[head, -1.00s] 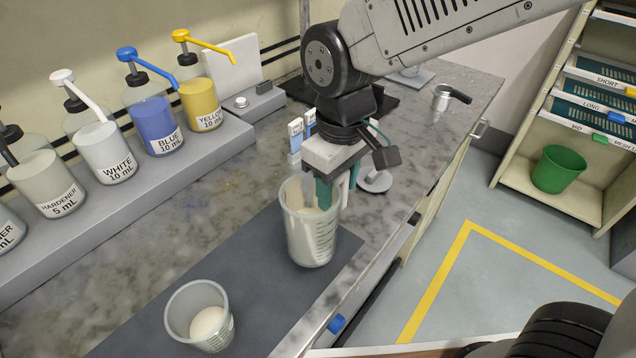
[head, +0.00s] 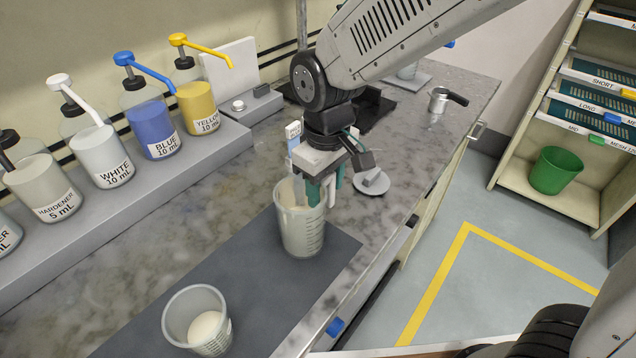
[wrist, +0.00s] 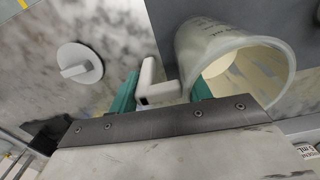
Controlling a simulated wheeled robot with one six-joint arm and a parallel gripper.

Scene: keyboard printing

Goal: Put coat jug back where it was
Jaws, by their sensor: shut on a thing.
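A translucent, graduated jug (head: 301,232) with pale liquid inside stands upright at the far end of the dark grey mat (head: 262,268). I cannot tell whether its base touches the mat. My gripper (head: 326,188) has green fingers and is shut on the jug's handle, at the jug's right side. In the wrist view the white handle (wrist: 150,88) lies between the fingers, and the jug's open mouth (wrist: 243,72) shows beside them. I see no label that names the coat jug.
A smaller cup (head: 197,320) with pale contents stands on the near part of the mat. Labelled pump bottles (head: 153,125) line a raised shelf at the left. A round white disc (head: 371,182) lies right of my gripper. A metal pot (head: 440,99) stands farther back.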

